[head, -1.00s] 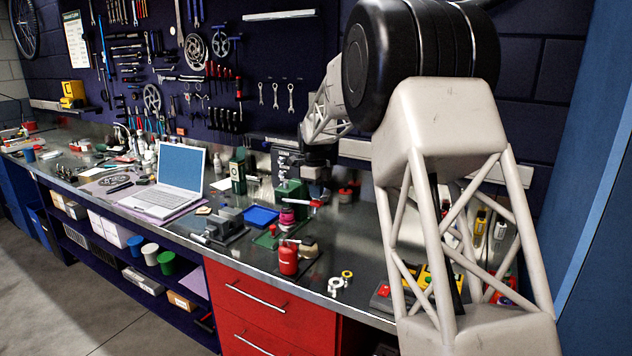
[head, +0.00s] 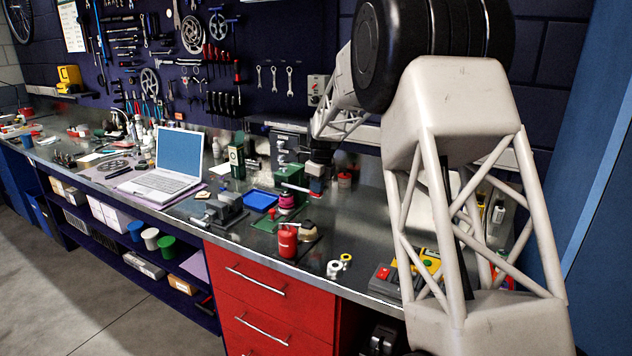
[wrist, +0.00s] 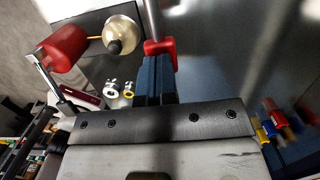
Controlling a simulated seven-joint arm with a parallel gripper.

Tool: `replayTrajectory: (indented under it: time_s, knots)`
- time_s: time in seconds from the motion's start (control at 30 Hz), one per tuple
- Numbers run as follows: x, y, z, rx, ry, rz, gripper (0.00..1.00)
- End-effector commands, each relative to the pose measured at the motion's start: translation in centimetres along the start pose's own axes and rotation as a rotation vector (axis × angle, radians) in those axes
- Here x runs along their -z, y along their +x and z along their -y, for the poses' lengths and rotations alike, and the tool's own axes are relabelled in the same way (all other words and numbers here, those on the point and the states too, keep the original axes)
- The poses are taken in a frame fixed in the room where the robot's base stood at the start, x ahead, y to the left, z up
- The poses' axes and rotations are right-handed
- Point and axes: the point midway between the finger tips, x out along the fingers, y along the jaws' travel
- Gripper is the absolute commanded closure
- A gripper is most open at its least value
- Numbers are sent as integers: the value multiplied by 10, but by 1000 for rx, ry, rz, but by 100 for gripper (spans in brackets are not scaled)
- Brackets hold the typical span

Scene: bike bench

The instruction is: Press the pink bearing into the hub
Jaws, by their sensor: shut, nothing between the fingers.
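A round pink piece (head: 287,202) sits under the green press (head: 289,178) in the head view. At this size I cannot tell the bearing from the hub in it. A pale lever reaches right from the press towards a red knob (head: 315,194). My gripper (head: 316,186) is shut and empty, pointing down with its blue fingers right at the red knob. In the wrist view the shut fingers (wrist: 155,78) have the red knob (wrist: 160,46) at their tips. I cannot tell for certain whether they touch it. The press and the pink piece do not show clearly in the wrist view.
A red can (head: 287,241) and a beige round piece (head: 307,230) stand in front of the press. Two small rings (head: 335,268) lie near the bench edge. A grey vise (head: 222,208) and a blue tray (head: 261,200) are to the left.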

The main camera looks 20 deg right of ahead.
Motion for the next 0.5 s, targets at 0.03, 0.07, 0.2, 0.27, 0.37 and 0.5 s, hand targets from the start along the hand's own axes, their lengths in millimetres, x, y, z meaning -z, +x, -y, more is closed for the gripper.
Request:
replayTrajectory:
  time_s: [0.03,0.07,0.2,0.27,0.37,0.5]
  knots:
    - [3,5,0,-2,2,22,100]
    - [4,8,0,-1,3,37,100]
    - [7,25,0,-1,2,68,100]
    - [7,29,0,0,2,68,100]
    - [8,31,0,-1,2,67,100]
    - [8,33,0,-3,2,64,100]
